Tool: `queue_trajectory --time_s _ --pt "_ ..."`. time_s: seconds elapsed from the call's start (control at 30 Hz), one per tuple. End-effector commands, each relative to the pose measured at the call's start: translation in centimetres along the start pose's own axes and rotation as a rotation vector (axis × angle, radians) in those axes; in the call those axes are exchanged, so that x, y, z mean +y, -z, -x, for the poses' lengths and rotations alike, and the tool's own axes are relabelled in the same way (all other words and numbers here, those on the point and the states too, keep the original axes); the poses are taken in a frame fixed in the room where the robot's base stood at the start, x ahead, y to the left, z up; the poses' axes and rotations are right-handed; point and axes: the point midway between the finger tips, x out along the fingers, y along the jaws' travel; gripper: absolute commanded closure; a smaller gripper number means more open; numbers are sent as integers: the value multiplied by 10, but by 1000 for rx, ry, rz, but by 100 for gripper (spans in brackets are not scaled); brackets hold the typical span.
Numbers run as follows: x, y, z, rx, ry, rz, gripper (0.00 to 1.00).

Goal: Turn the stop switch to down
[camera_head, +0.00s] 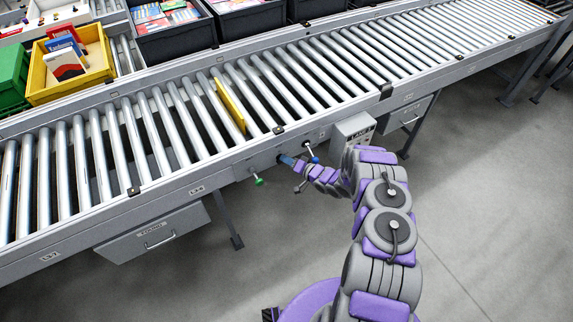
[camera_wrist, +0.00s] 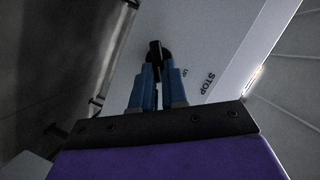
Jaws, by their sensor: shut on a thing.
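The stop switch (camera_wrist: 155,46) shows in the wrist view as a small black lever on a pale panel, with the labels "UP" and "STOP" beside it. My gripper (camera_wrist: 157,72) has its blue-grey fingers shut on the lever; their tips cover part of it. In the head view my gripper (camera_head: 284,159) reaches the front side of the roller conveyor (camera_head: 225,163). The stop switch itself is hidden there behind the fingers. I cannot tell the lever's exact angle.
A green-tipped lever (camera_head: 258,181) is left of my gripper, and a blue-tipped lever (camera_head: 314,158) is close on its right. A grey box (camera_head: 352,131) hangs further right. The floor below is clear.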

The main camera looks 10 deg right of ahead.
Motion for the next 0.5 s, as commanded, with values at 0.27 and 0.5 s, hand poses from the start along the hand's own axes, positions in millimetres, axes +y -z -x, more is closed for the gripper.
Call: queue_trajectory --time_s 0.27,0.5 --pt "11 0 0 8 94 -237 100" --pt "12 2 0 9 166 -407 100"
